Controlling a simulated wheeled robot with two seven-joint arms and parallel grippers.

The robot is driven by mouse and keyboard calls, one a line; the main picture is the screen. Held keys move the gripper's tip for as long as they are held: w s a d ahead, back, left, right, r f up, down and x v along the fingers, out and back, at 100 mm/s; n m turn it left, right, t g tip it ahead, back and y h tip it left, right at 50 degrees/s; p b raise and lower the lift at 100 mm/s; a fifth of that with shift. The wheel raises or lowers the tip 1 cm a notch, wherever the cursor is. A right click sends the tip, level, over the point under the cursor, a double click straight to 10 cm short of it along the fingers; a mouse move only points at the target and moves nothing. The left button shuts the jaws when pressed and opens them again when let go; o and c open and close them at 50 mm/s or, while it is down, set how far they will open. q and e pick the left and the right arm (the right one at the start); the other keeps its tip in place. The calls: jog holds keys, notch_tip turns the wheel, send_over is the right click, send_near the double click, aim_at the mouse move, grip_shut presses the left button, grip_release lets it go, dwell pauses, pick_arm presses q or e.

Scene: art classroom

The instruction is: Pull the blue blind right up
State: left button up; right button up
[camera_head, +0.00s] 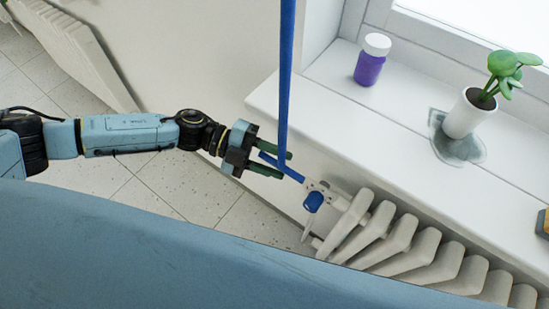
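A blue strap (286,75) hangs down from the top edge in the head view, in front of the wall beside the window sill. The blind itself is out of view. My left gripper (283,164) is at the strap's lower part, with its dark green fingers pointing right. A slanted blue piece (294,175) shows between and beyond the fingers. I cannot tell whether it is the strap's bent end, or whether the fingers press on it. My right gripper is not in view.
A white radiator (385,238) with a blue valve knob (313,202) is close beyond the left gripper. The window sill (345,125) bears a purple jar (370,62) and a potted plant (467,112) over a grey stain. White panels (75,50) lean at upper left.

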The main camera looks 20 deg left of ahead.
pick_arm(q)
jog(key=v, duration=1.3)
jog(key=shift+a, duration=0.2)
